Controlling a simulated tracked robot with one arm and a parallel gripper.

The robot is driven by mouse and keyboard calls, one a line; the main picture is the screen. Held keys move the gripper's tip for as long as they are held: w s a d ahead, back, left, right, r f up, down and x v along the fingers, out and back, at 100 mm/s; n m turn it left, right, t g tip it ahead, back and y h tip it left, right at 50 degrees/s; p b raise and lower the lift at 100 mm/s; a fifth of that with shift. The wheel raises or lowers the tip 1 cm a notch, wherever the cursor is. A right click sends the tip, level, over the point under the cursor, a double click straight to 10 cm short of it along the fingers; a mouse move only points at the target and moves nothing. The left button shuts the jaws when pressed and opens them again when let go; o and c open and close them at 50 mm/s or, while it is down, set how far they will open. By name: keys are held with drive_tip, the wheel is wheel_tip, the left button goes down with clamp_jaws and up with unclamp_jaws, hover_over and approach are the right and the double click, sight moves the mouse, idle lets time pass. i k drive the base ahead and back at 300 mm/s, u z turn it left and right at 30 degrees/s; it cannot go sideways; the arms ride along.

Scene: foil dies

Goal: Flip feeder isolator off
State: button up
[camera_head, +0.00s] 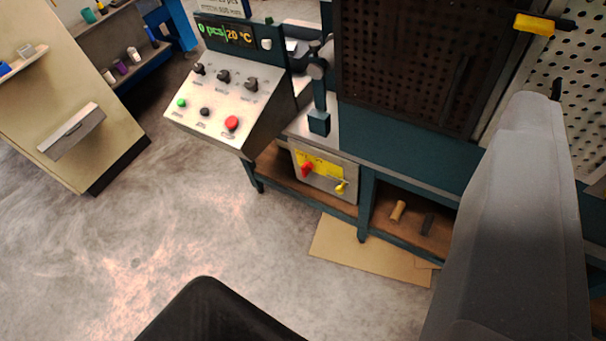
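A grey box with a yellow plate (325,170) is mounted under the bench, below the sloped control panel. A red handle (306,170) sits at the left of the plate and a smaller yellow handle (341,187) at its lower right. I cannot read the labels, so I cannot tell which handle is the feeder isolator or how it is set. No gripper fingers can be made out. A large grey part of my arm fills the lower right, well apart from the box, and hides part of the bench.
The control panel (215,100) has several knobs and buttons, with a display above. A dark perforated guard (415,60) stands on the bench. Cardboard (365,260) lies on the floor below. A beige cabinet (60,95) stands at left. The floor (180,200) between is clear.

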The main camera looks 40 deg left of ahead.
sight(305, 170)
drive_tip(key=z, duration=2)
drive_tip(key=k, duration=1.8)
drive_tip(key=u, duration=1.9)
drive_tip(key=i, duration=0.35)
drive_tip(key=u, duration=0.2)
